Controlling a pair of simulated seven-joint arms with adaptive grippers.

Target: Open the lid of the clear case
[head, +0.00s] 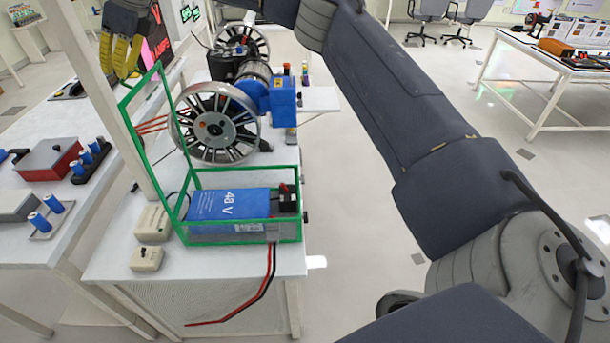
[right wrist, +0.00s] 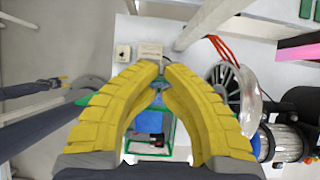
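The clear case (head: 240,238) with green edges stands on the near end of the white bench. Its clear lid (head: 126,100) stands raised, leaning up and back at the case's left side, so the top is open. A blue 48 V battery (head: 228,204) sits inside. My right gripper (head: 118,74), with yellow fingers, is at upper left beside the raised lid's top; whether it touches the lid is unclear. In the right wrist view its fingertips (right wrist: 161,72) are close together, with the case (right wrist: 150,144) beyond.
A spoked wheel (head: 215,124) and blue motor part (head: 277,98) stand behind the case. Two beige boxes (head: 152,222) sit to its left. A white upright post (head: 100,90) rises near my right gripper. Red and black cables (head: 262,290) hang off the bench front.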

